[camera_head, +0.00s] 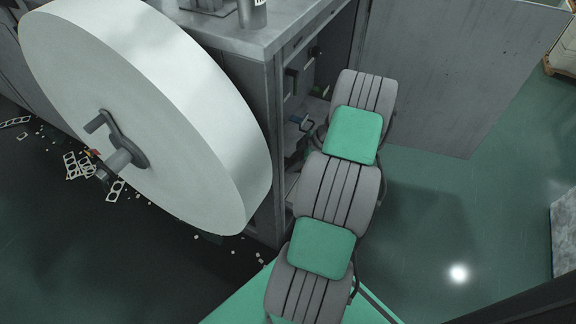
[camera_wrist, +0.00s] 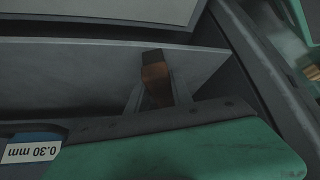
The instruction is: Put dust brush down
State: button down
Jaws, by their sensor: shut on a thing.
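In the wrist view, a brown piece with a dark end, which looks like part of the dust brush (camera_wrist: 156,80), stands at the middle of the picture. Grey finger-like parts of my gripper (camera_wrist: 153,100) flank it, and my gripper is shut on it. The rest of the brush is hidden behind a dark edge, and its bristles cannot be made out. A pale grey flat surface (camera_wrist: 60,68) lies behind it. In the head view my arm reaches up beside the open side of the grey machine; my gripper and the brush are hidden there.
A dark-edged green surface (camera_wrist: 190,155) and a blue item with a "0.30 mm" label (camera_wrist: 33,151) are close in the wrist view. A large white roll (camera_head: 150,110) fills the left of the head view. Scraps (camera_head: 85,168) litter the floor; the right floor is mostly clear.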

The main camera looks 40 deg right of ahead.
jog(key=shift+w+a, duration=0.7)
jog(key=shift+s+d+f+b, duration=0.1)
jog(key=shift+d+f+b, duration=0.05)
jog(key=shift+f+b, duration=0.3)
jog(key=c, duration=1.1)
grip_release()
jog(key=shift+r, duration=0.25)
jog(key=p+v, duration=0.4)
jog(key=v, duration=0.8)
jog(key=shift+s+f, duration=0.1)
